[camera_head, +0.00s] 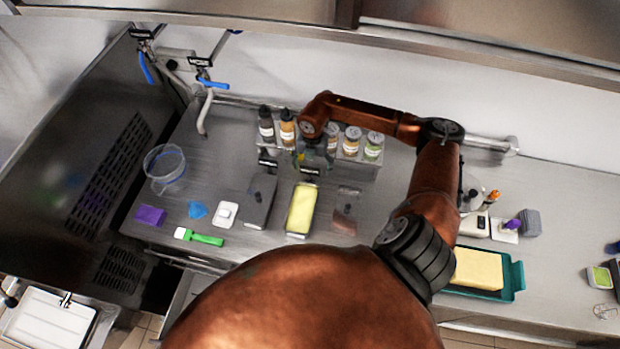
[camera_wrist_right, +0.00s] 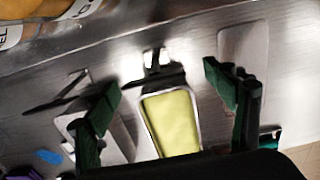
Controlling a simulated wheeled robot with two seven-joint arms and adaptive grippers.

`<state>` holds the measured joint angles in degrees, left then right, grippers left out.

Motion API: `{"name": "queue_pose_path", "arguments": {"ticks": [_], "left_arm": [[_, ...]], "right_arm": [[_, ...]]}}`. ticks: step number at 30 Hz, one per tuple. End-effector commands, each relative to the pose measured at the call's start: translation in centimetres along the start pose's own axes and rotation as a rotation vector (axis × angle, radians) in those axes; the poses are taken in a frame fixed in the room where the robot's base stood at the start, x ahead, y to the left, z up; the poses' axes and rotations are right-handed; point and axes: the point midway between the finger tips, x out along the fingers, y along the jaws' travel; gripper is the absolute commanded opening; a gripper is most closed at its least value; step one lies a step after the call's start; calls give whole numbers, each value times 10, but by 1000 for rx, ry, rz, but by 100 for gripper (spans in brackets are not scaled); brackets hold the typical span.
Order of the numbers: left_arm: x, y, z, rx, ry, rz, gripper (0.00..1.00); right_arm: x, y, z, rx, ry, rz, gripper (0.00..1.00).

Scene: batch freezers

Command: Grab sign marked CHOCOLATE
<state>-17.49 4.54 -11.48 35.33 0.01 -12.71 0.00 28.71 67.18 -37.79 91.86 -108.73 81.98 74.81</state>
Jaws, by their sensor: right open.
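Two small dark sign-like pieces stand at the front of the bottle rack in the head view, a left one (camera_head: 268,162) and a right one (camera_head: 309,172). I cannot read CHOCOLATE on either. My right gripper (camera_head: 313,158) hangs over the right one and partly hides it. In the right wrist view my right gripper (camera_wrist_right: 160,82) is open and empty, its dark green fingers wide apart. A dark piece with a white top (camera_wrist_right: 155,62) lies between and beyond the fingertips, above the yellow-filled pan (camera_wrist_right: 172,124). My left gripper is not in view.
A metal rack holds several bottles and jars (camera_head: 352,140) right behind the gripper. On the counter are the yellow-filled pan (camera_head: 301,209), a grey pan (camera_head: 260,202), a clear jug (camera_head: 165,166) and a green-handled tool (camera_head: 200,237). A butter block (camera_head: 478,268) sits at right.

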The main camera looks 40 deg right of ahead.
Motion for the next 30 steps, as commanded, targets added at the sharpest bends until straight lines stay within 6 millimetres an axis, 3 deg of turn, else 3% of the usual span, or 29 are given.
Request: {"name": "queue_pose_path", "arguments": {"ticks": [3,6,10,14,17,30], "left_arm": [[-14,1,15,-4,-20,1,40],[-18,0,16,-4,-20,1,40],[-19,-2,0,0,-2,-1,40],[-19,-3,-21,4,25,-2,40],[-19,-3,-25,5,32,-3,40],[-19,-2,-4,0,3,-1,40]], "right_arm": [[15,5,-3,-1,5,0,77],[30,5,-3,-1,3,0,77],[43,4,-2,0,1,0,77],[46,3,-2,0,0,0,77],[46,3,-2,0,0,0,77],[45,2,-2,2,0,0,48]]}}
